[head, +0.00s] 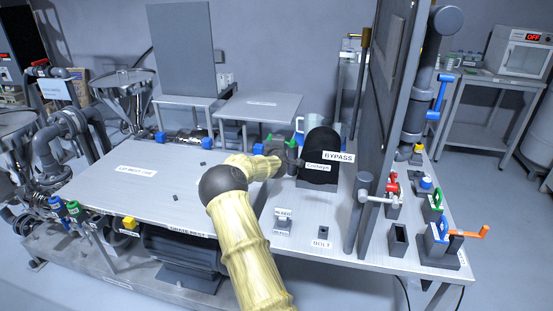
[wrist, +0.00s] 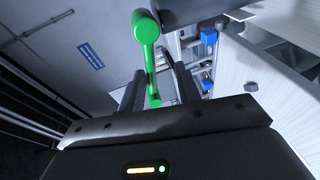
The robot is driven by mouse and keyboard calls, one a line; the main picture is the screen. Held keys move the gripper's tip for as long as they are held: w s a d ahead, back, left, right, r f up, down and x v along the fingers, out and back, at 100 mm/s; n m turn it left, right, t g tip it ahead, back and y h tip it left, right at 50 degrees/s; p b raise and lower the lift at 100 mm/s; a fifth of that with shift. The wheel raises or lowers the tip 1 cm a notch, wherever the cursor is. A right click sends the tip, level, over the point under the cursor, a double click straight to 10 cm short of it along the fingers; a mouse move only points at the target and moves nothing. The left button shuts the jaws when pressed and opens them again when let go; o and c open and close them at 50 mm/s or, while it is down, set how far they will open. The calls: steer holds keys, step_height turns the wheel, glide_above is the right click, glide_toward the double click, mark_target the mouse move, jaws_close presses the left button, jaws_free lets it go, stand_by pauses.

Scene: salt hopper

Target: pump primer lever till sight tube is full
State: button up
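In the wrist view a green lever (wrist: 151,60) with a rounded end stands between the two dark fingers of my gripper (wrist: 157,72). The fingers are apart, and a gap shows on the right side of the lever, so the gripper looks open around it.
A black hood (head: 320,155) near a BYPASS label (head: 339,156) stands right of my wrist. A tall dark panel (head: 385,120) rises farther right, with coloured valve handles beyond it. A wide grey plate (head: 135,180) lies left of my arm. Blue fittings (wrist: 208,38) show in the wrist view.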

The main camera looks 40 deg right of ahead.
steer(key=b+v, duration=0.1)
steer(key=v, duration=1.4)
steer(key=shift+s+a, duration=0.2)
steer(key=shift+s, duration=0.05)
steer(key=shift+f, duration=0.1)
